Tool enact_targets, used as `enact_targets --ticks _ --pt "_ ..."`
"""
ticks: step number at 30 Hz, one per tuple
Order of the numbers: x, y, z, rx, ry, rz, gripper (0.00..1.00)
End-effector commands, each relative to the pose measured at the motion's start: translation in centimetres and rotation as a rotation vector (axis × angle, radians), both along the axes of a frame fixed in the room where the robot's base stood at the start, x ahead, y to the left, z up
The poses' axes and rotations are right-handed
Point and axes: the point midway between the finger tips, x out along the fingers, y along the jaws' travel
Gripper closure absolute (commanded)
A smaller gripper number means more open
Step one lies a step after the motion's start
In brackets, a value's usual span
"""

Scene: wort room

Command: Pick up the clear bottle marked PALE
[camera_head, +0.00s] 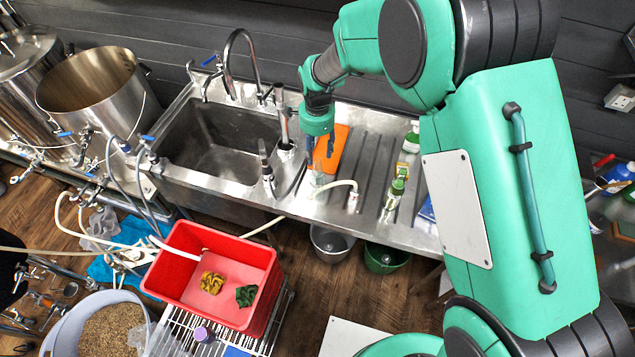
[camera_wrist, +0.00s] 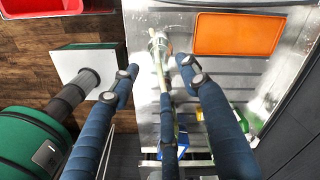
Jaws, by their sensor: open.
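Two bottles with green tops lie or stand on the steel drainboard (camera_head: 375,165), right of my gripper in the head view. One is nearer the front (camera_head: 394,194), the other farther back (camera_head: 411,143). Their labels are too small to read, so I cannot tell which is marked PALE. In the wrist view a green-topped bottle (camera_wrist: 240,120) shows partly, right of my fingers. My gripper (camera_head: 320,155) points down over the left part of the drainboard.
An orange tray (camera_head: 330,148) lies beside my gripper. The sink (camera_head: 215,140) with tall taps is left. A red crate (camera_head: 183,272) stands at front left.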

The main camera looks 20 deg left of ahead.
Motion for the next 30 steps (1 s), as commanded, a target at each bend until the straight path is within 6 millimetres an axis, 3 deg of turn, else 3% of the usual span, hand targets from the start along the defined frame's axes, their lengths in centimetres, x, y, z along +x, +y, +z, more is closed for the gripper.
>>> enact_targets --ticks 17,30 --pt "0.0 0.0 -1.2 0.0 0.0 0.0 0.54" --pt "0.0 -0.2 -5.6 -0.001 0.001 0.0 0.54"
